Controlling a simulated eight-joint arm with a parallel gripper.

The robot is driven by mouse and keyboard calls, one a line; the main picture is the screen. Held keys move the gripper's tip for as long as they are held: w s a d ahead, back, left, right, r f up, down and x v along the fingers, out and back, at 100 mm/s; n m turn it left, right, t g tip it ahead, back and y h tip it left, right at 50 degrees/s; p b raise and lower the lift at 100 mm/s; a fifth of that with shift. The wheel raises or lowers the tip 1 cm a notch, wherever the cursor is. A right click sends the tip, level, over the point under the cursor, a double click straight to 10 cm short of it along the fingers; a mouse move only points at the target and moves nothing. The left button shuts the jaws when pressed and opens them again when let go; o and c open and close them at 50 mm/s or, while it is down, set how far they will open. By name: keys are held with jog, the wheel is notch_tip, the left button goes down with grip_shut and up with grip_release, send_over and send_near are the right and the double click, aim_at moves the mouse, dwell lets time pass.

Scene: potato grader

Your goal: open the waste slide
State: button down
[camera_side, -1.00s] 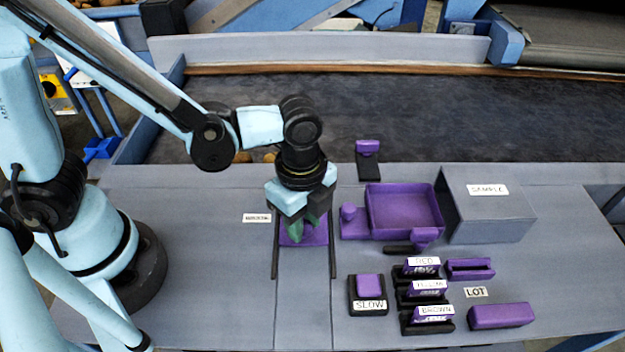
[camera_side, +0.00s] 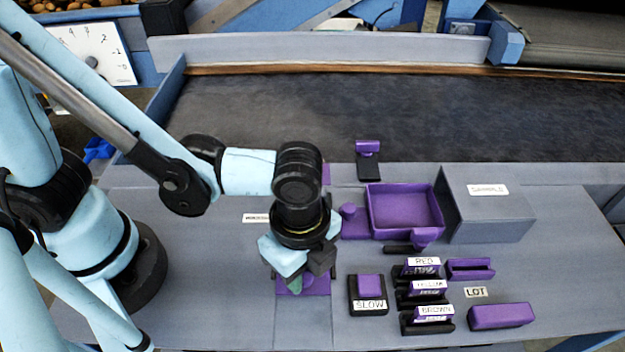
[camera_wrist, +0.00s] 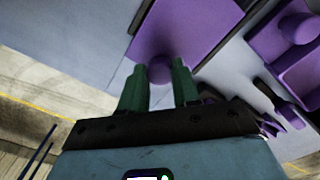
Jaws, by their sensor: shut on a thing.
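The waste slide is a flat purple plate (camera_side: 318,286) running between two dark rails on the grey deck. Its front end shows below my gripper (camera_side: 297,285), and a bit of purple also shows behind my wrist. In the wrist view the plate (camera_wrist: 195,30) stretches away from my gripper (camera_wrist: 157,72), with a round purple knob (camera_wrist: 160,69) at its near end. My green fingers stand on both sides of the knob, shut on it. My wrist hides most of the slide in the side view.
Right of the slide are a purple tray (camera_side: 380,234) with a knob, a grey SAMPLE box (camera_side: 487,222), a SLOW button (camera_side: 369,286) and the RED, YELLOW and BROWN stamps in dark holders. A dark belt (camera_side: 400,115) lies behind. The front deck left of the slide is clear.

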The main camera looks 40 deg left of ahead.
jog(key=c, duration=0.8)
grip_release()
jog(key=shift+r, duration=0.1)
notch_tip(320, 180, up, 12)
jog(key=shift+w+a, duration=0.1)
jog(key=w+a+n+t, duration=0.3)
jog(key=w+a+n, duration=0.1)
jog(key=a+n, duration=0.5)
jog(key=w+a+n+t, duration=0.4)
jog(key=a+n, duration=0.5)
jog(key=a, duration=0.4)
jog(key=shift+w, duration=0.3)
